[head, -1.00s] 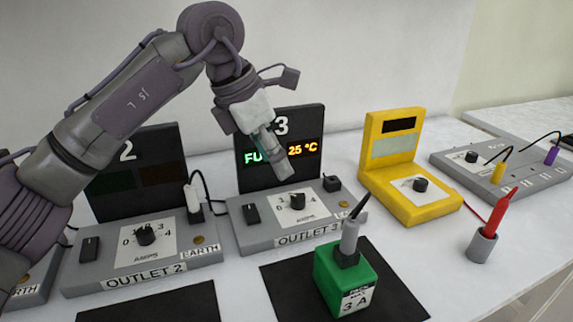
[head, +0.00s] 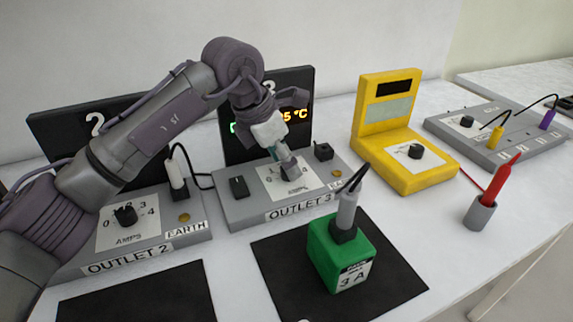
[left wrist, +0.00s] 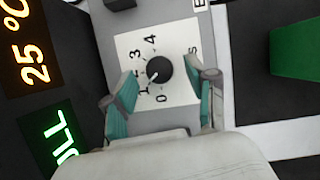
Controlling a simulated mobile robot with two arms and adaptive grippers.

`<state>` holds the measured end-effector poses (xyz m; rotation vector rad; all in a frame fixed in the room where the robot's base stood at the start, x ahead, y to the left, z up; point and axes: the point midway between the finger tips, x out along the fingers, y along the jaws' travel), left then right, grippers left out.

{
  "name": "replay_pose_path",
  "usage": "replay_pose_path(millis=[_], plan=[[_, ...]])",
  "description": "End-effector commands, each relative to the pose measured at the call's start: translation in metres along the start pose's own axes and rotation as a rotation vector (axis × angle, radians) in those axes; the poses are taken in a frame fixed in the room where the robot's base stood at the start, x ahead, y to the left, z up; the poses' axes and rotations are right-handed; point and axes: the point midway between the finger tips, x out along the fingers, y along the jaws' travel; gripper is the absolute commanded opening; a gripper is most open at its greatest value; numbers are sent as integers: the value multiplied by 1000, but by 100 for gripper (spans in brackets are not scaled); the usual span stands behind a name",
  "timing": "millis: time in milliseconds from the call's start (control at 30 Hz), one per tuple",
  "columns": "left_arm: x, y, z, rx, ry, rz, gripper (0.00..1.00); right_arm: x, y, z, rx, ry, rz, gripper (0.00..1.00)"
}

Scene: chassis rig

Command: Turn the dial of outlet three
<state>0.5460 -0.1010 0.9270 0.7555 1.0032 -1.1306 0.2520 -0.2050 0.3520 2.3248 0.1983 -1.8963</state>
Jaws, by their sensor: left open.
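Outlet three (head: 238,212) is a grey box with a black display panel behind it. Its black dial, on a white AMPS plate, shows in the left wrist view (left wrist: 159,71); its pointer is near the 1. In the head view my left gripper (head: 289,170) hides the dial. In the left wrist view the gripper's teal-padded fingers (left wrist: 165,98) are open, one on each side of the dial and a little short of it. I cannot tell whether they touch it. My right gripper is in no view.
A green 3 A block (head: 326,254) with a grey plug on top stands on a black mat (head: 276,262) in front. Outlet two (head: 200,235) is on the left, a yellow meter (head: 432,176) on the right. A red probe stands in a grey holder (head: 480,214).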

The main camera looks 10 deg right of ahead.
Motion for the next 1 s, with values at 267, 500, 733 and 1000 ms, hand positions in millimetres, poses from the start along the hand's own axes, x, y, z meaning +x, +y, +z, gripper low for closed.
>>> replay_pose_path(millis=[267, 500, 733, 1000], plan=[[16, 0, 0, 0, -1, 0, 57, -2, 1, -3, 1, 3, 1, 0], [16, 0, 0, 0, -1, 1, 52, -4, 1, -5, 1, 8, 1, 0], [16, 0, 0, 0, -1, 1, 14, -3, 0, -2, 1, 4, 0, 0], [16, 0, 0, -9, -1, 5, 0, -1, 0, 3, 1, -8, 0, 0]])
